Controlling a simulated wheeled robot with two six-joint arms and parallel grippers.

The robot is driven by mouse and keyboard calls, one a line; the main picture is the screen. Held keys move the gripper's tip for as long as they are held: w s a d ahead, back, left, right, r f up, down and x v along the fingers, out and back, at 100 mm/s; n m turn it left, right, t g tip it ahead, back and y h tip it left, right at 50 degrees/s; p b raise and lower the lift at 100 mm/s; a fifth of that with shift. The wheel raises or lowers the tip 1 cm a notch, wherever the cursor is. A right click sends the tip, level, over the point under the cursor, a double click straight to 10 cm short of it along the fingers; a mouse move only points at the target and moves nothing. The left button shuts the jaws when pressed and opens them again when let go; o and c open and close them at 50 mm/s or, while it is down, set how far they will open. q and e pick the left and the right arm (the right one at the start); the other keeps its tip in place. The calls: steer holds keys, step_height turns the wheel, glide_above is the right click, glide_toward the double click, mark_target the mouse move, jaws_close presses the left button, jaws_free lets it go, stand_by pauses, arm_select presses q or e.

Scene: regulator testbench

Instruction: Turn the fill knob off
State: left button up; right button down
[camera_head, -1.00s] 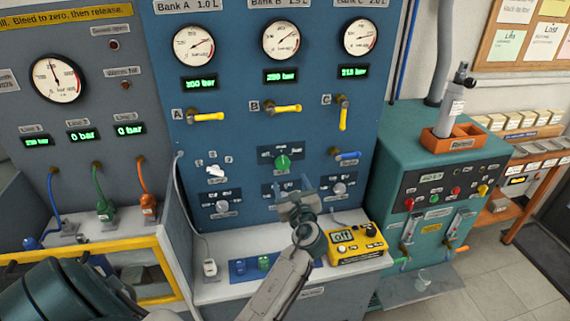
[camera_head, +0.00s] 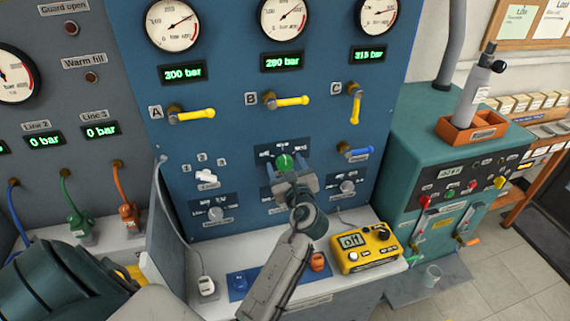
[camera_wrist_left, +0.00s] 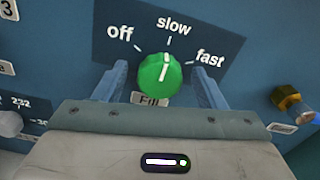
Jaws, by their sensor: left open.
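The green fill knob (camera_head: 285,161) sits on the blue panel (camera_head: 225,130) below the middle gauge column. In the left wrist view the knob (camera_wrist_left: 159,80) shows its white mark pointing up at "slow", between "off" on the left and "fast" on the right. My left gripper (camera_head: 286,172) is at the knob and open. In the left wrist view its two blue fingers (camera_wrist_left: 160,86) stand on either side of the knob, with gaps visible. The "Fill" label is partly covered by the gripper body. My right gripper is not in view.
Yellow valve levers (camera_head: 290,101) stick out above the knob, and a blue lever (camera_head: 356,153) is to its right. A white switch (camera_head: 206,177) is to its left. A yellow meter (camera_head: 365,249) reading "Off" stands on the ledge (camera_head: 222,262) below.

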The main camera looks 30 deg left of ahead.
arm_select(q)
steer(key=shift+s+d+r, duration=0.1)
steer(key=c, duration=1)
